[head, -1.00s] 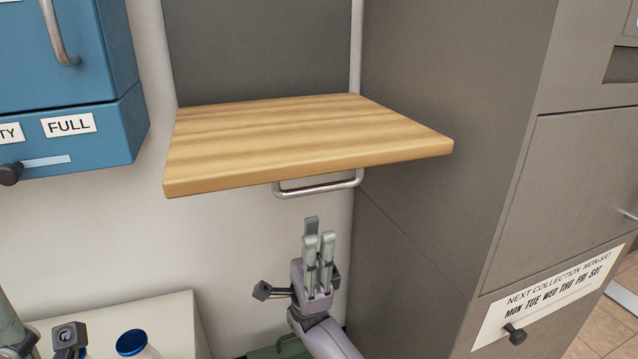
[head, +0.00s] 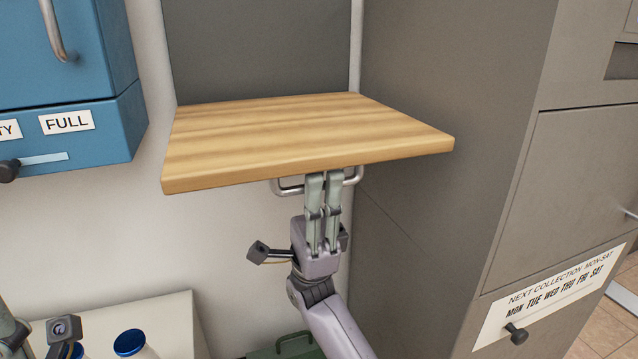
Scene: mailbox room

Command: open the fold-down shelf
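The fold-down shelf (head: 300,135) is a light wooden board standing out level from the wall, below a dark grey panel. A metal bar handle (head: 290,187) hangs under its front edge. My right gripper (head: 324,177) points up at the handle, its fingertips overlapping the bar just below the board. Its two visible fingers stand close together with a narrow gap; whether they grip the bar is unclear. Part of my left gripper (head: 8,330) shows at the lower left edge, cut off by the frame.
A blue cabinet (head: 65,60) with a "FULL" label hangs at the left. A tall grey-brown collection box (head: 440,140) stands close on the right. A white surface (head: 170,315) with blue-capped bottles (head: 130,343) is below left. A green object (head: 285,348) lies low in the middle.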

